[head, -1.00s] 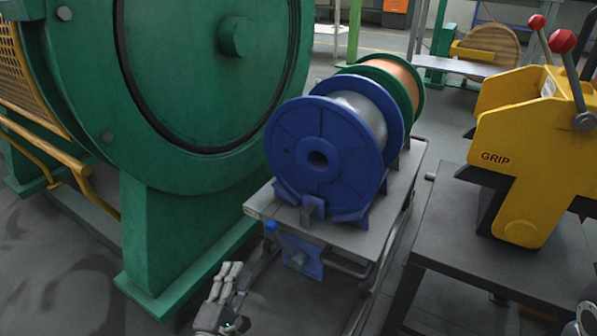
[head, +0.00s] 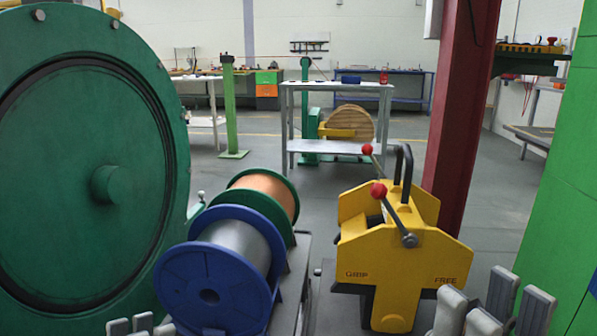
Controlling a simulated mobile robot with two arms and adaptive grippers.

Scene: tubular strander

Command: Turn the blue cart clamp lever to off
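The cart clamp lever is out of view, below the bottom edge. The cart's grey top (head: 290,305) shows only as a strip, right of the blue-flanged spool (head: 183,290) that it bears. My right gripper (head: 493,312) is at the bottom right, grey fingers pointing up. Its fingers stand apart with nothing seen between them, in front of the yellow clamp unit's right side in the picture. My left gripper (head: 141,327) shows only its fingertips at the bottom left, in front of the blue spool's left edge; its opening cannot be judged.
A large green drum housing (head: 95,180) fills the left. A green spool with copper wire (head: 265,187) stands behind the blue one. The yellow unit (head: 385,265) marked GRIP and FREE has red-knobbed levers. A red column (head: 462,120) and green panel (head: 560,190) bound the right.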

